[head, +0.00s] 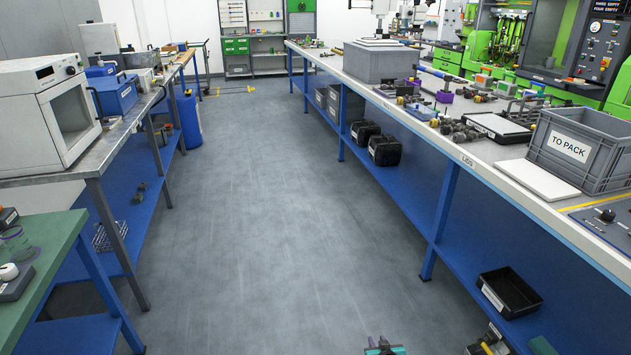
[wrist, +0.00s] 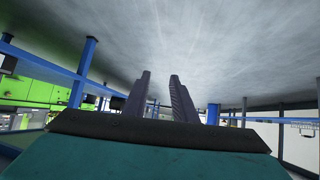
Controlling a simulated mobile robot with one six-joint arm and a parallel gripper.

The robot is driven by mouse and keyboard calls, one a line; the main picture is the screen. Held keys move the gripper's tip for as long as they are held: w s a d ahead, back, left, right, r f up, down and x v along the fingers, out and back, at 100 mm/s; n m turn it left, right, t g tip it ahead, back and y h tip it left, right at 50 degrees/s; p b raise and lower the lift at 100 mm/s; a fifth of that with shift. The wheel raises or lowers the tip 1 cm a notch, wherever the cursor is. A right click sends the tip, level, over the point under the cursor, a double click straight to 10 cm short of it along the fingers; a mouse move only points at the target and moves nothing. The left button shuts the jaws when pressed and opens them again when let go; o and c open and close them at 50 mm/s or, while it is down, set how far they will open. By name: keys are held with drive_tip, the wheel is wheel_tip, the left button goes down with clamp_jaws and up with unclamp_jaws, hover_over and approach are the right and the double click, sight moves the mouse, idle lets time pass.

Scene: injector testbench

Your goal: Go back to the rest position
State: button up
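My gripper (wrist: 160,77) shows in the wrist view as two dark ribbed fingers standing apart, with a clear gap between them. It is open, and nothing is between the fingers. A dark edge and a teal surface fill the bottom of that view. Beyond the fingers is bare grey floor. The wrist picture appears upside down, with the floor at the top.
A long workbench (head: 349,77) runs along the right, with a grey "TO PACK" crate (head: 608,165) and black bins below. A left bench carries a white oven (head: 22,125). A green-topped table (head: 52,238) stands at near left. The floor aisle (head: 270,200) between them is clear.

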drive_tip(key=s+a+g+p, duration=0.1)
drive_tip(key=s+g, duration=0.7)
drive_tip(key=s, duration=1.1)
drive_tip(key=s+a+r+m+g+p, duration=0.1)
drive_tip(key=s+a+g, duration=0.3)
drive_tip(key=s, duration=1.6)
drive_tip(key=g, duration=0.4)
drive_tip(key=shift+s+a+r+p, duration=0.15)
drive_tip(key=shift+a+r+p, duration=0.1)
drive_tip(key=shift+r+p, duration=0.1)
drive_tip(key=shift+d, duration=0.15)
